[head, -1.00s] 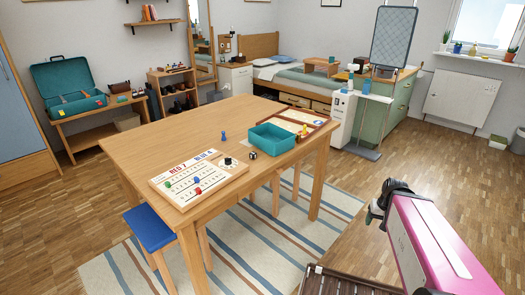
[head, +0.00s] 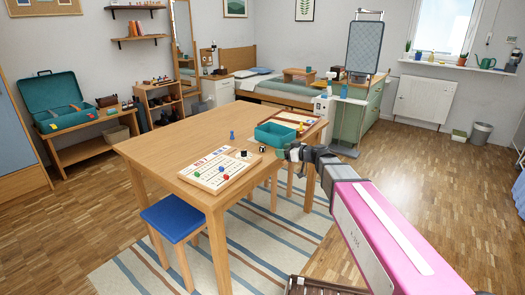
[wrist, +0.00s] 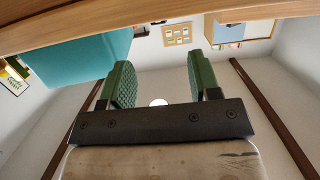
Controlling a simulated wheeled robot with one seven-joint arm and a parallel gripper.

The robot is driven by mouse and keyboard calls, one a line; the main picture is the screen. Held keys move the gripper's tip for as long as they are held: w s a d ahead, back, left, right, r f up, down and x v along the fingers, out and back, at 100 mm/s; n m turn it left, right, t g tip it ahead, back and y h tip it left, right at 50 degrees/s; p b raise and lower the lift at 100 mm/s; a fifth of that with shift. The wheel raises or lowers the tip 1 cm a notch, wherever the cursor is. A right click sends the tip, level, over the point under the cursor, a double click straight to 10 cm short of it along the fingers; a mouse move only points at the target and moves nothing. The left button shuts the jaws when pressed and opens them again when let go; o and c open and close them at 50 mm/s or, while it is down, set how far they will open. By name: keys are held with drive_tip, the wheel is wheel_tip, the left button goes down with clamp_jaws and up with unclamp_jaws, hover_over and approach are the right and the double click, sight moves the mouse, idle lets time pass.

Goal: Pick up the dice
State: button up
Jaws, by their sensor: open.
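The dice (head: 262,149) is a small black cube on the wooden table (head: 190,140), near the table's right edge and just in front of the teal tray (head: 276,134). My gripper (head: 284,153) is close to the right of the dice, by the table edge, with my pink arm reaching in from the lower right. In the wrist view my gripper (wrist: 158,78) has its two green fingers spread with nothing between them. The teal tray (wrist: 85,60) shows at upper left there. I cannot make out the dice in the wrist view.
A score board (head: 220,168) with colored pegs and a black-and-white knob lies left of the dice. A blue pawn (head: 232,135) stands behind. A framed board (head: 300,120) lies beyond the tray. A blue stool (head: 172,218) is below. The table's left half is clear.

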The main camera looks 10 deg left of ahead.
sight(264, 147)
drive_tip(key=x, duration=0.5)
drive_tip(key=shift+a, duration=0.1)
drive_tip(key=shift+x, duration=2.6)
drive_tip(key=shift+w+r, duration=0.1)
drive_tip(key=shift+r, duration=0.05)
drive_tip(key=c, duration=1)
